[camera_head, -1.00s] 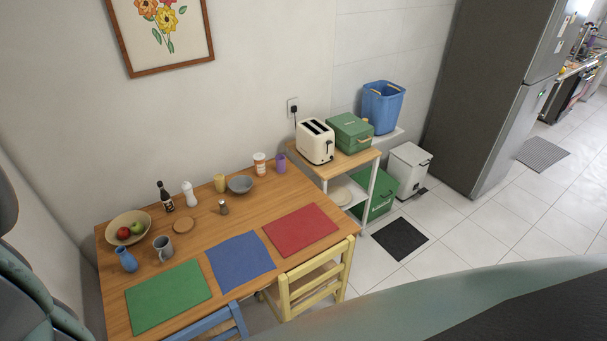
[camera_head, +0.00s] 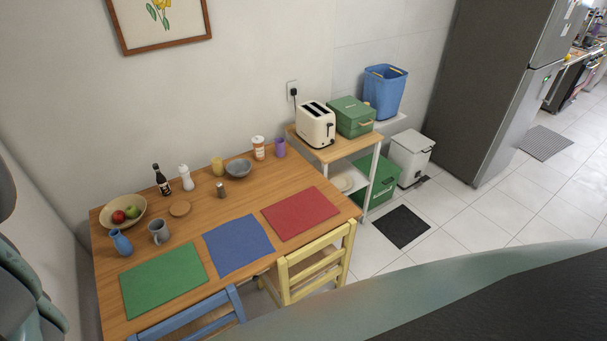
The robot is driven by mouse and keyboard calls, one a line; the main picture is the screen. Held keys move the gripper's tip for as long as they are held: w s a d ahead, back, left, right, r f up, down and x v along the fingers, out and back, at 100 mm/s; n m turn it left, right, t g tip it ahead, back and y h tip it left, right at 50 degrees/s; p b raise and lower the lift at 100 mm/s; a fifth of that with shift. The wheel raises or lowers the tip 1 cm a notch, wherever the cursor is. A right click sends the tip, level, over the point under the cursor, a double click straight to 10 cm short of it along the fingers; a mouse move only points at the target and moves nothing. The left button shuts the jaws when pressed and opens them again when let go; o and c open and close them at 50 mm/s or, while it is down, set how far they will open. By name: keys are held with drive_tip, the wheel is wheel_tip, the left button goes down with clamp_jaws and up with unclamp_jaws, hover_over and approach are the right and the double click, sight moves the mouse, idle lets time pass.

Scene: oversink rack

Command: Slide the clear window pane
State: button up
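No clear window pane can be made out in this view. My gripper does not show either. Parts of my own body fill the lower right and the left edge of the picture.
A wooden table (camera_head: 133,242) with green (camera_head: 163,280), blue (camera_head: 238,246) and red (camera_head: 300,214) mats stands along the wall, with blue (camera_head: 205,318) and yellow (camera_head: 318,262) chairs in front. A side cart holds a toaster (camera_head: 316,124). A grey fridge (camera_head: 488,90) stands right; tiled floor (camera_head: 470,215) is open before it.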

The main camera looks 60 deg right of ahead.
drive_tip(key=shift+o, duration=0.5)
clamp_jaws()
